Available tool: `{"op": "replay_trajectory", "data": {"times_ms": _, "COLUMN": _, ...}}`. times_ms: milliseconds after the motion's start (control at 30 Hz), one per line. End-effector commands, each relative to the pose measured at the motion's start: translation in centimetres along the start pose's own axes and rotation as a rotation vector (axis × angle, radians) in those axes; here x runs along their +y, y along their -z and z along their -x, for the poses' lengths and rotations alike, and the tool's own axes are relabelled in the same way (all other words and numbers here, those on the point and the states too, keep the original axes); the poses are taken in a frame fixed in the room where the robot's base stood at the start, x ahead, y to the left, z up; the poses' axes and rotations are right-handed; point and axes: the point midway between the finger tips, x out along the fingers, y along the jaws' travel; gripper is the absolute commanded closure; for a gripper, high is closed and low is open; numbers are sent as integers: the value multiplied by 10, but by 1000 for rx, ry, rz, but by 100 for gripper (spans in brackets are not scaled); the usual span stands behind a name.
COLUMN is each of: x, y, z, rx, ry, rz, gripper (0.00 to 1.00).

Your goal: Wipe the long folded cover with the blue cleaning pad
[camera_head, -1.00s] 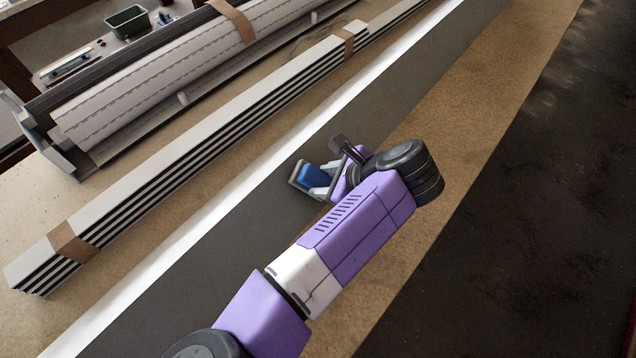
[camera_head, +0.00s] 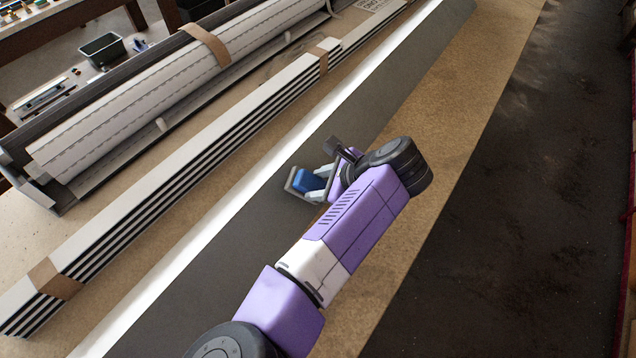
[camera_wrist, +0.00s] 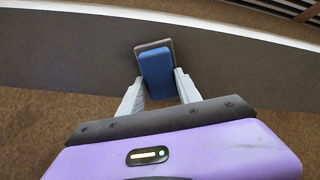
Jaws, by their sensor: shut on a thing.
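The long folded cover (camera_head: 400,88) is a dark grey strip with a bright white raised edge. It runs diagonally across the table in the head view, and its grey face also shows in the wrist view (camera_wrist: 60,62). My gripper (camera_head: 312,182) is over the grey face, shut on the blue cleaning pad (camera_head: 306,181). In the wrist view the pad (camera_wrist: 156,72) sits between the two light fingers, with a grey plate edge behind it. The pad's underside is hidden, so I cannot tell whether it touches the cover.
A strapped stack of striped profiles (camera_head: 180,172) lies left of the cover. Beyond it is a white slatted roll (camera_head: 150,100) in a grey housing. A dark green bin (camera_head: 103,50) stands at the upper left. Bare brown tabletop (camera_head: 470,110) lies right of the cover.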

Motion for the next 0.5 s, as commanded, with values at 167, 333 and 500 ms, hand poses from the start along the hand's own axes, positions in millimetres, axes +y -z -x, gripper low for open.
{"op": "replay_trajectory", "data": {"times_ms": 167, "x": 16, "y": -7, "z": -1, "rx": -2, "ry": -10, "rz": 4, "gripper": 100}}
{"op": "replay_trajectory", "data": {"times_ms": 333, "x": 29, "y": -12, "z": 0, "rx": -4, "ry": -11, "rz": 4, "gripper": 100}}
{"op": "replay_trajectory", "data": {"times_ms": 500, "x": 36, "y": -15, "z": 0, "rx": -3, "ry": -10, "rz": 4, "gripper": 100}}
